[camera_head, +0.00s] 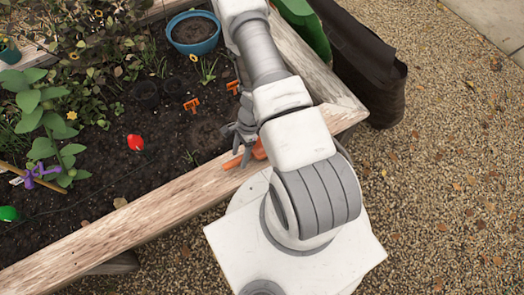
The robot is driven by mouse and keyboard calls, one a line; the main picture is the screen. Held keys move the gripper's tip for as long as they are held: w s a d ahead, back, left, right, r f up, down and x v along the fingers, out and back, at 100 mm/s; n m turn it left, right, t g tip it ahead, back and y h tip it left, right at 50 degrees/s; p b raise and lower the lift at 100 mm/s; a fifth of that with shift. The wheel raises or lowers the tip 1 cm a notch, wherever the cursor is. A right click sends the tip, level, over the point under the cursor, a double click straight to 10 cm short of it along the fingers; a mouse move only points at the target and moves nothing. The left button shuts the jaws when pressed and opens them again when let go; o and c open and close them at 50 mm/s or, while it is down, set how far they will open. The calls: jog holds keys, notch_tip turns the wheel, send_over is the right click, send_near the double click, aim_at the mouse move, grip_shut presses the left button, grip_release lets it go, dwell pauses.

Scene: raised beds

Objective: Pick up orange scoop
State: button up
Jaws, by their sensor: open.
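An orange scoop (233,162) lies on the wooden edge of the raised bed, near the bed's front right corner. Only part of it shows, because my white and grey arm covers the rest. My gripper (236,136) is dark grey and is just above and beside the scoop, over the inner side of the wooden edge. Its jaws are open. The arm hides part of the gripper, and I cannot tell whether a finger touches the scoop.
The wooden rim (130,222) runs along the bed's front. Dark soil holds small orange markers (191,104), a red object (135,142), a blue pot (194,33) and leafy plants (45,125). A black fabric container (365,70) stands at right. Gravel (450,190) at right is open.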

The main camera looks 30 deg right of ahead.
jog(key=x, duration=0.3)
jog(key=shift+r, duration=0.1)
grip_shut()
